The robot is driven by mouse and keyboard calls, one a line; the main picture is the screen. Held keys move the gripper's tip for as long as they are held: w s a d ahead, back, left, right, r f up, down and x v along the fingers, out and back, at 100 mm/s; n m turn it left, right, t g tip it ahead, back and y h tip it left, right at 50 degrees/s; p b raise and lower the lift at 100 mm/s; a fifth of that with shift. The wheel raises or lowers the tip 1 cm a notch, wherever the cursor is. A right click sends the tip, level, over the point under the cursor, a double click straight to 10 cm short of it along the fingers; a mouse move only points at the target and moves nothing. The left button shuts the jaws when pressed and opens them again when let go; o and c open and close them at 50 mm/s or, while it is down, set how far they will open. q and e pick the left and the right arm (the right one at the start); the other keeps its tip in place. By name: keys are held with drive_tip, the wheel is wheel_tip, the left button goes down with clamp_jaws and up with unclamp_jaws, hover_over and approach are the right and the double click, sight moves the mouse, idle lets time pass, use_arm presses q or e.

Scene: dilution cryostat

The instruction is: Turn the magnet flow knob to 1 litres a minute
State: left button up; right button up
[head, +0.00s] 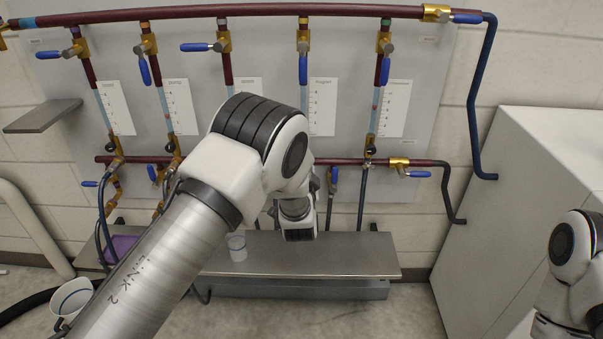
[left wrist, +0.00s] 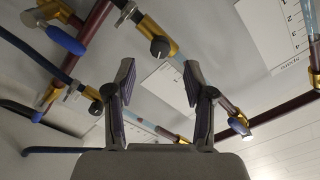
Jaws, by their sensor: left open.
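The wall panel (head: 432,60) carries a row of upright flow tubes, each with a white scale card; the card labels are too small to read surely. The fourth tube (head: 303,97) from the left has its lower end and knob hidden behind my left arm. In the left wrist view a dark round knob (left wrist: 159,48) on a brass valve body lies beyond the gap between my fingertips, apart from them. I cannot tell which tube it serves. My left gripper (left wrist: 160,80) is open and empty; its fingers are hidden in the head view. My right gripper is out of view.
Blue-handled valves (head: 303,68) line the upper dark red pipe. A lower pipe (head: 340,161) and hoses run below the tubes. A grey bench (head: 350,255) holds a clear cup (head: 237,246). A white cabinet (head: 535,170) stands at the right.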

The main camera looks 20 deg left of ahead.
use_arm(q)
drive_tip(key=v, duration=0.4)
drive_tip(key=shift+s, duration=0.3)
idle(1.2)
drive_tip(key=s+a+f+g, duration=0.3)
drive_tip(key=s+a+f, duration=0.15)
drive_tip(key=f, duration=0.45)
drive_tip(key=s+a+f+g, duration=0.2)
drive_tip(key=s+a+f, duration=0.1)
drive_tip(key=s+f, duration=0.4)
drive_tip(key=s+f+n+g+h, duration=0.15)
drive_tip(key=s+f+g, duration=0.35)
drive_tip(key=s+f, duration=0.55)
drive_tip(key=s+d+f+n+g+h, duration=0.15)
drive_tip(key=s+g, duration=0.25)
drive_tip(key=s, duration=0.7)
drive_tip(key=s+d+n+g+h, duration=0.1)
drive_tip(key=s+n+g+h, duration=0.15)
drive_tip(key=s, duration=0.85)
wheel_tip(320, 180, up, 12)
drive_tip(key=n+p, duration=0.1)
drive_tip(key=p, duration=1.1)
drive_tip(key=shift+d+g+p, duration=0.2)
drive_tip(key=shift+g+p, duration=0.15)
drive_tip(key=shift+g, duration=0.1)
